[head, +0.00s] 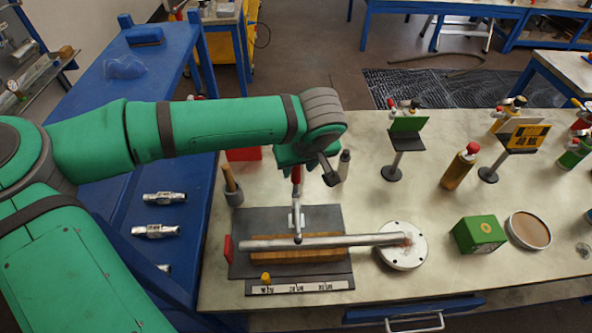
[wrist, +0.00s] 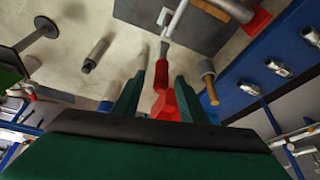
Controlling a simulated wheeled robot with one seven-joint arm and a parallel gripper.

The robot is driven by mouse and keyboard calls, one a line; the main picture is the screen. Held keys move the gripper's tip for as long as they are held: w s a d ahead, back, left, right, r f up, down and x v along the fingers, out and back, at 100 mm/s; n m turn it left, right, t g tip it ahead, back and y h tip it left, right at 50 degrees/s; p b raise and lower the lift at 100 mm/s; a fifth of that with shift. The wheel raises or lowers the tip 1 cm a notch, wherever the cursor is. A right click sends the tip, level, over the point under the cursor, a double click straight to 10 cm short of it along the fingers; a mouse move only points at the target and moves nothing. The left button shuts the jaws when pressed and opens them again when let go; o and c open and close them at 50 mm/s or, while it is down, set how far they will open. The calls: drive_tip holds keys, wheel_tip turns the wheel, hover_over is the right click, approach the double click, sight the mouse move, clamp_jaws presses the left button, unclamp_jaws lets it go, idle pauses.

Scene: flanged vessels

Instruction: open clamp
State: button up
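The clamp stands on a dark plate (head: 330,217). Its red handle (head: 297,175) points up, and its metal arm (head: 297,222) reaches down to a grey pipe (head: 340,241). The pipe lies along a wooden block (head: 290,256), its right end over a white round flange (head: 403,258). My gripper (head: 308,172) is above the plate at the handle's top, partly hidden by my wrist. In the wrist view, the two green fingers of my gripper (wrist: 157,92) are apart, with the red handle (wrist: 161,76) between them. A gap shows on the left; contact on the right is unclear.
A cup with a wooden-handled tool (head: 234,193) stands left of the plate, and a dark bottle (head: 344,165) just behind. Sign stands (head: 393,172), an amber bottle (head: 459,167) and a green box (head: 479,235) are to the right. Open tabletop (head: 420,205) lies between.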

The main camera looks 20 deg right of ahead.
sight(296, 180)
drive_tip(key=shift+x, duration=1.95)
drive_tip(key=shift+w+a, duration=0.1)
drive_tip(key=shift+w, duration=0.05)
drive_tip(key=shift+c, duration=0.5)
drive_tip(key=shift+r, duration=0.1)
clamp_jaws()
drive_tip(key=shift+w, duration=0.1)
